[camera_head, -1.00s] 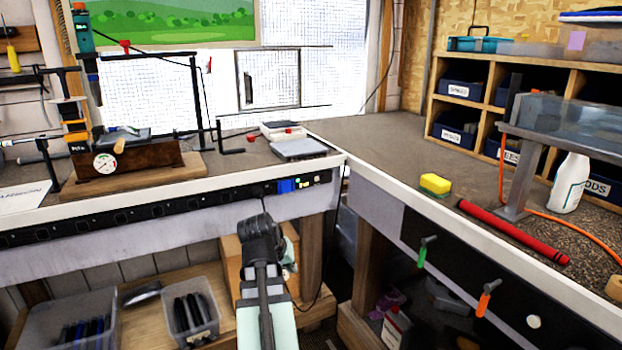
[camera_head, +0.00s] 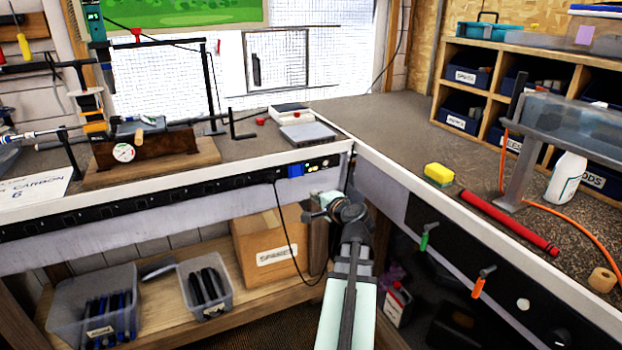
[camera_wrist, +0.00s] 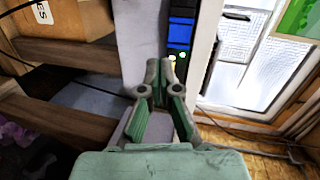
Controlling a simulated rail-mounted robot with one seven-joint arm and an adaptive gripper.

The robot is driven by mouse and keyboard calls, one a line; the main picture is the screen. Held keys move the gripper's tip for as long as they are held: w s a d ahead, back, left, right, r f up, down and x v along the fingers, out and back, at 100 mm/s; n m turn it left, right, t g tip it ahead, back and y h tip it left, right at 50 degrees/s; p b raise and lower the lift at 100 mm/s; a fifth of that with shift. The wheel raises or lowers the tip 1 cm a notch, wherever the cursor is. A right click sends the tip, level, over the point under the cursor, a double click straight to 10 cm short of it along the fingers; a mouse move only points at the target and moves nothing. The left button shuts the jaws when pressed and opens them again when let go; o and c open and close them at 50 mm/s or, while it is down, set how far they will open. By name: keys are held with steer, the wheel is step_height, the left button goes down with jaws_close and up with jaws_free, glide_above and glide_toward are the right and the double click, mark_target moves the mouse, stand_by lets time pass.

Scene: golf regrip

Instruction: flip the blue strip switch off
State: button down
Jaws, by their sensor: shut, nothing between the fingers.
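The blue strip switch (camera_head: 295,171) sits near the right end of the black power strip (camera_head: 150,197) on the bench's front edge. In the wrist view, the blue switch (camera_wrist: 180,33) is beyond and slightly right of my fingertips, with small lit dots below it. My gripper (camera_head: 322,206) is below and right of the switch in the head view. In the wrist view my gripper (camera_wrist: 160,66) is shut and empty, its tips apart from the blue switch. I cannot tell the rocker's tilt.
A black cord (camera_head: 277,220) hangs from the strip below the blue switch. A cardboard box (camera_head: 268,240) stands on the lower shelf behind my arm. The right-hand bench (camera_head: 400,185) edge lies close to my arm on its right.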

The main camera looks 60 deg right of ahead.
mark_target(297, 176)
steer(key=shift+d+r+m+h, duration=0.45)
steer(key=shift+r+m+h, duration=0.05)
steer(key=shift+r+m, duration=0.2)
steer(key=shift+f, duration=0.1)
steer(key=x, duration=1.4)
steer(key=shift+a+b, duration=0.1)
steer(key=shift+b, duration=0.25)
